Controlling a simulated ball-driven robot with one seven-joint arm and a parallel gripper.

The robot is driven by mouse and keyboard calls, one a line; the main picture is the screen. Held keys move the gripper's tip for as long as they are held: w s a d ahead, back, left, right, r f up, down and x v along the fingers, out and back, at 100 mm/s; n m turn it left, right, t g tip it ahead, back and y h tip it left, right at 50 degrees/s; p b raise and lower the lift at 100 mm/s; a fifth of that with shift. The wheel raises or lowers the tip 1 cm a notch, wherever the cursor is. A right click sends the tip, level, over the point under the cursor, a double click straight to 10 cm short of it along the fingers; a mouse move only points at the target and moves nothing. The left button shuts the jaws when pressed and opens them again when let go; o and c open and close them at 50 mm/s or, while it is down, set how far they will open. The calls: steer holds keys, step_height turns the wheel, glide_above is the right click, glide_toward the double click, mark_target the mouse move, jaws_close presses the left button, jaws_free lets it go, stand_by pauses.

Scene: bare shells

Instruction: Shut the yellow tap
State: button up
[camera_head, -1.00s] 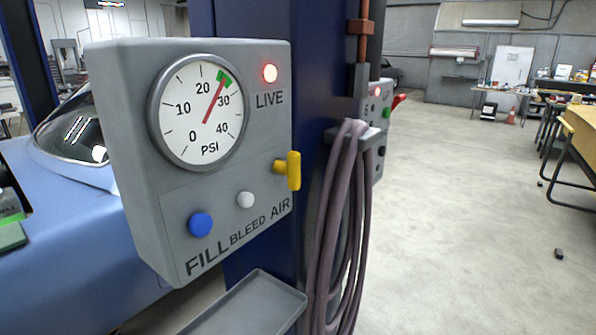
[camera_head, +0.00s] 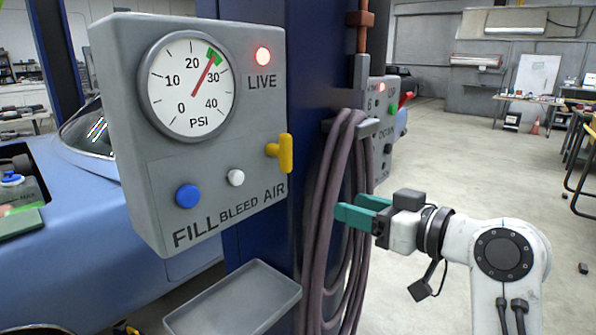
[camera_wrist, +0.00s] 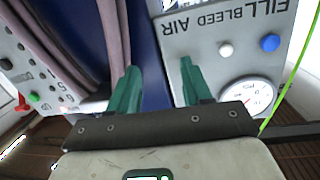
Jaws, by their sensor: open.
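The yellow tap (camera_head: 285,153) sticks out of the right side of the grey panel's face, above the word AIR. Its handle stands upright. My gripper (camera_head: 351,207) is to the right of the tap and lower, in front of the hanging hose. Its two green fingers are apart, with nothing between them, and point left. In the wrist view my gripper (camera_wrist: 159,66) shows the open fingers near the panel's edge. I cannot see the tap there; the right finger may hide it.
The grey panel (camera_head: 150,200) has a gauge (camera_head: 186,86) reading in its green band, a lit red LIVE light (camera_head: 263,56), a blue FILL button (camera_head: 187,195) and a white BLEED button (camera_head: 236,177). A purple hose (camera_head: 323,220) hangs beside the blue post. A grey tray (camera_head: 230,300) sits below.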

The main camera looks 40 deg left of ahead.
steer(key=n+g+y, duration=0.2)
glide_toward(290, 151)
steer(key=a, duration=0.3)
steer(key=a+p, duration=0.1)
steer(key=a, duration=0.3)
steer(key=a+p, duration=0.1)
steer(key=a, duration=0.3)
steer(key=shift+w+r, duration=0.1)
steer(key=shift+w, duration=0.3)
steer(key=shift+c, duration=0.2)
jaws_close()
